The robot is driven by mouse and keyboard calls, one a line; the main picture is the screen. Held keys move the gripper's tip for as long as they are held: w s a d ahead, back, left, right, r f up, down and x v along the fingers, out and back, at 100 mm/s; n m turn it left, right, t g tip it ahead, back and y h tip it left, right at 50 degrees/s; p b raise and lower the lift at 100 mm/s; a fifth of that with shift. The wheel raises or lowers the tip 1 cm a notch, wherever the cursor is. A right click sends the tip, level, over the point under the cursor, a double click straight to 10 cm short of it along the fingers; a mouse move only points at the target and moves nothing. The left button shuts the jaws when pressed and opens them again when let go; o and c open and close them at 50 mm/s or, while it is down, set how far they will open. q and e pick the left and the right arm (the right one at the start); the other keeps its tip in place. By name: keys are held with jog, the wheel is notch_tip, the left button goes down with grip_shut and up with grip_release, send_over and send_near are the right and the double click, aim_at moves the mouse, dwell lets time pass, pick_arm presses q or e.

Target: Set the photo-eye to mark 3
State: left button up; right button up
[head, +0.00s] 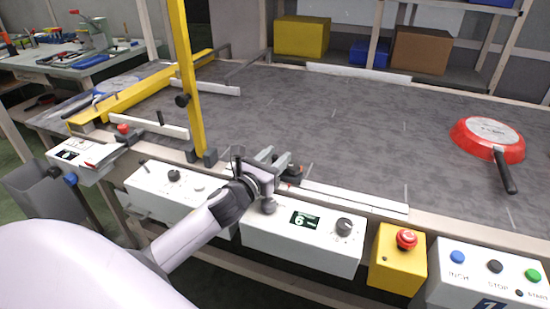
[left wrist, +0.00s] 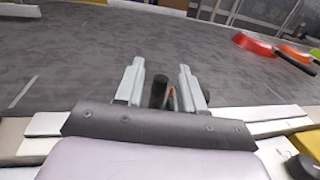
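The photo-eye (head: 294,173) looks like a small dark block with a red part, on the conveyor's front edge at the left end of a white rail strip (head: 355,198). My left gripper (head: 275,158) is right at it, its fingers pointing over the belt. In the left wrist view, the two grey fingers (left wrist: 160,82) stand apart, with a dark upright post (left wrist: 159,93) and a thin red piece (left wrist: 172,96) between them. I cannot tell whether the fingers touch it. No mark numbers are readable. My right gripper is out of view.
A red pan (head: 477,130) lies on the belt at right, handle toward the front. A yellow post (head: 187,80) stands left of my gripper. A white control box (head: 300,238), yellow emergency-stop box (head: 397,260) and button box (head: 487,272) line the front. The middle belt is clear.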

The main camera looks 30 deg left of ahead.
pick_arm(q)
grip_shut()
jog(key=d, duration=0.3)
jog(key=w+d, duration=0.1)
jog(key=d, duration=0.2)
jog(key=w+d, duration=0.1)
jog(key=d, duration=0.3)
jog(key=shift+w+p, duration=0.2)
jog(key=shift+p, duration=0.15)
grip_release()
jog(key=shift+a, duration=0.1)
